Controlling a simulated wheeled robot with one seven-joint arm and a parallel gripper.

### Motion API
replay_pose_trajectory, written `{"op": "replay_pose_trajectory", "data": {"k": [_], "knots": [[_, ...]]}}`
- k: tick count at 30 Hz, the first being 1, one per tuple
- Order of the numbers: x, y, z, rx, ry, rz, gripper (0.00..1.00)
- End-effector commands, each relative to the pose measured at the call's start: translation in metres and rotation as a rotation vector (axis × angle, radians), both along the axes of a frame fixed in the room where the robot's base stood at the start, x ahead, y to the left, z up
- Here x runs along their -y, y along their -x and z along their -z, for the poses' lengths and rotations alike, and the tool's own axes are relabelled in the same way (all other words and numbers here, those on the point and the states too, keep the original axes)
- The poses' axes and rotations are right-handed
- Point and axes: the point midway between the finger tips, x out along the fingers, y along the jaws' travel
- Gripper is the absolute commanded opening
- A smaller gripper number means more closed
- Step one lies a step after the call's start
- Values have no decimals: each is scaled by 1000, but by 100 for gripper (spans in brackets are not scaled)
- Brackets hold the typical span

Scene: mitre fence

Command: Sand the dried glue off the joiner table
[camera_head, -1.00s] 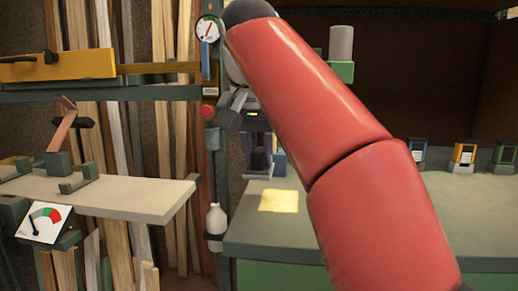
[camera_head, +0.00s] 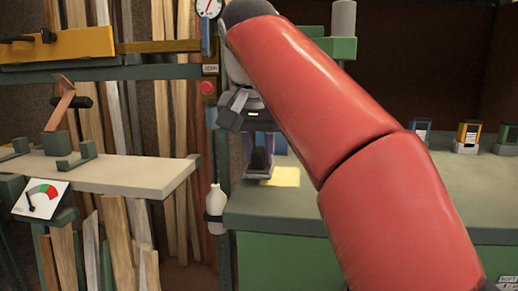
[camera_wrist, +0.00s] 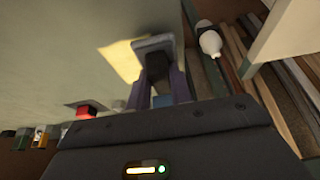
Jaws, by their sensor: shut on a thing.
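My gripper (camera_head: 258,158) is shut on a dark sanding block with a flat grey base (camera_head: 259,174). The wrist view shows the block (camera_wrist: 155,52) between my two purple fingers. The grey-green joiner table (camera_head: 460,195) is below; its top also fills the left of the wrist view (camera_wrist: 50,55). A pale yellow patch of dried glue (camera_head: 287,177) lies near the table's left end, beside and partly behind the block. In the wrist view, the patch (camera_wrist: 121,62) shows left of the block. I cannot tell whether the base touches the table.
A white bottle (camera_head: 215,201) hangs at the table's left edge. A pale bench with a dial (camera_head: 41,199) stands at left, with timber boards behind. Small labelled containers (camera_head: 468,135) stand along the table's back right.

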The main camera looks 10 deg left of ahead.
Motion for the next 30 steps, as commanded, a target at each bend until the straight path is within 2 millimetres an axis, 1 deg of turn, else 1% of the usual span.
{"op": "replay_pose_trajectory", "data": {"k": [12, 17, 20, 27, 30], "knots": [[0, 0, 14, 0, 0, 0, 0], [3, 0, 12, 1, 0, 1, 0], [10, 0, 12, 2, -1, 3, 0], [35, 1, 10, 1, -1, 3, 0], [40, 1, 11, 0, 0, 1, 0]]}}
